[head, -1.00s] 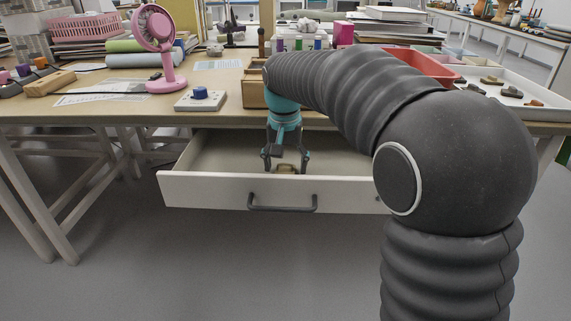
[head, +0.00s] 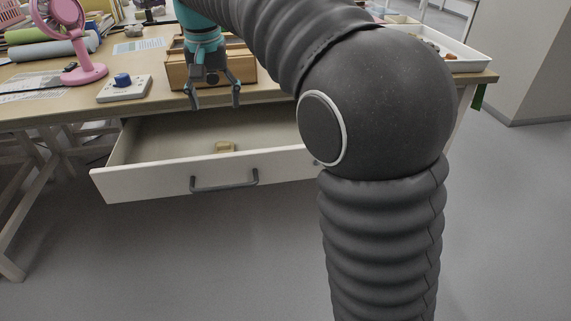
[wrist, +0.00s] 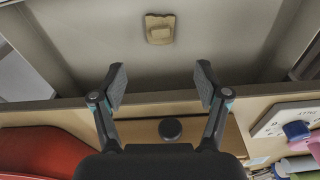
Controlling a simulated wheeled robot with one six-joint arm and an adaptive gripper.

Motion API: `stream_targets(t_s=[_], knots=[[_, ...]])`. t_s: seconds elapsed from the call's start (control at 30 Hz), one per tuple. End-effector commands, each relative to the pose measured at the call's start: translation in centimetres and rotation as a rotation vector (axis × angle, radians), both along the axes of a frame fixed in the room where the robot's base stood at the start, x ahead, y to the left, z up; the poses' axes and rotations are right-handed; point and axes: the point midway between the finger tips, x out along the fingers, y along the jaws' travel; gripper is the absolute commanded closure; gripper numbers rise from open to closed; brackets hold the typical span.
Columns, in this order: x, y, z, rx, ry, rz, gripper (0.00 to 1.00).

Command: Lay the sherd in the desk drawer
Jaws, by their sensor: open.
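The sherd (head: 225,147), a small tan piece, lies on the floor of the open desk drawer (head: 150,181). In the wrist view the sherd (wrist: 160,29) lies by itself on the grey drawer floor (wrist: 110,45), clear of the drawer walls. My gripper (head: 216,104) is open and empty, above the drawer near the desk's front edge. In the wrist view its two fingers (wrist: 160,86) are spread wide with nothing between them, apart from the sherd.
A wooden box (head: 243,62) stands on the desk just behind my gripper. A white device with a blue knob (head: 124,88) and a pink fan (head: 75,45) are to its left. A white tray (head: 455,62) is at the right end. The drawer around the sherd looks empty.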

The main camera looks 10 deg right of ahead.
Motion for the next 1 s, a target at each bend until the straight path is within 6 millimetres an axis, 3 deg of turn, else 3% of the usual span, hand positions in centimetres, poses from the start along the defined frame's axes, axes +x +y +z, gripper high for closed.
stream_targets(t_s=[0.17, 0.47, 0.67, 0.8, 1.0], knots=[[-1.9, -2.1, 0.5, 0.009, -0.028, 0.006, 0.26], [-10.2, -9.1, -0.5, 0.028, -0.146, 0.042, 0.26], [-16.5, -12.7, -3.3, 0.026, -0.232, 0.066, 0.26], [-20.7, -14.6, -6.1, 0.014, -0.291, 0.081, 0.26], [-25.1, -16.2, -10.0, -0.008, -0.355, 0.095, 0.26]])
